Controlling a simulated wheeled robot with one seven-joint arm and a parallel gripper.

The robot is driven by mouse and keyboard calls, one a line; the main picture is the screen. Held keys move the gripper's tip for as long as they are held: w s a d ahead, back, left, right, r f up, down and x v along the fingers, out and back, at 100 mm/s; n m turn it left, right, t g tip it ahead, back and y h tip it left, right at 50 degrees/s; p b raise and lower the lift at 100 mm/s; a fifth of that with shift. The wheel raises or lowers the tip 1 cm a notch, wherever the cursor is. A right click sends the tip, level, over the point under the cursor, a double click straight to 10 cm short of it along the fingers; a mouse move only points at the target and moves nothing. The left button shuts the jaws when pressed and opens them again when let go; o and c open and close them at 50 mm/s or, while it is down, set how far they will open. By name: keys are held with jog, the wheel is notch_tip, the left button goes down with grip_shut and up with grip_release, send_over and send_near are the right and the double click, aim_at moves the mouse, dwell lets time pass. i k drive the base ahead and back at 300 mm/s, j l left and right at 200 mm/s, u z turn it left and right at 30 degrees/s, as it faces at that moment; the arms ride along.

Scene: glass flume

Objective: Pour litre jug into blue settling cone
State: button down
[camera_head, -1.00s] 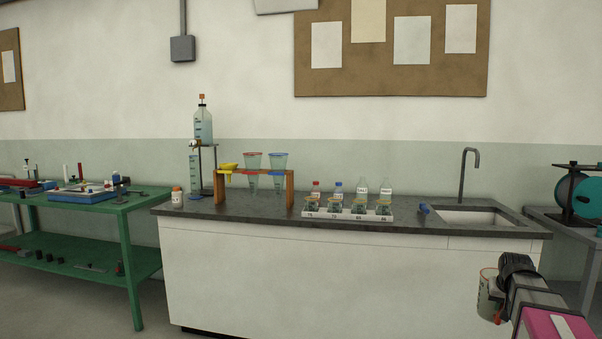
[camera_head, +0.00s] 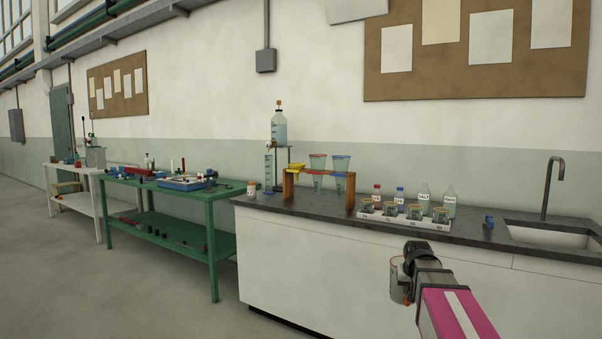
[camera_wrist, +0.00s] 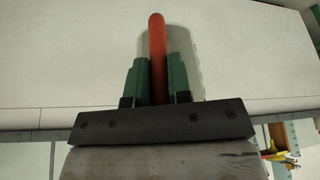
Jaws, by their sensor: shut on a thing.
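The litre jug (camera_head: 400,281) is clear with a red-orange rim and handle. My gripper (camera_head: 408,285) is shut on its handle and holds it upright in front of the counter. In the wrist view the red handle (camera_wrist: 157,50) sits between my gripper's green fingers (camera_wrist: 157,80), with the jug's pale clear body (camera_wrist: 187,38) behind it. I cannot tell how full the jug is. The blue settling cone (camera_head: 341,164), clear with a blue rim, hangs upright at the right of a wooden rack on the counter, well away from the jug.
A red-rimmed cone (camera_head: 317,163) and a yellow funnel (camera_head: 298,170) share the rack (camera_head: 350,195). A large bottle (camera_head: 279,128) stands behind left. A white tray (camera_head: 405,219) of jars and several bottles stand right, then a sink (camera_head: 548,236). A green bench (camera_head: 213,240) is left; floor before it is clear.

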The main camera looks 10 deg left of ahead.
aim_at(341, 163)
jog(key=i+l+u, duration=0.6)
jog(key=l+u, duration=0.15)
jog(key=i+l, duration=0.2)
jog(key=l, duration=0.25)
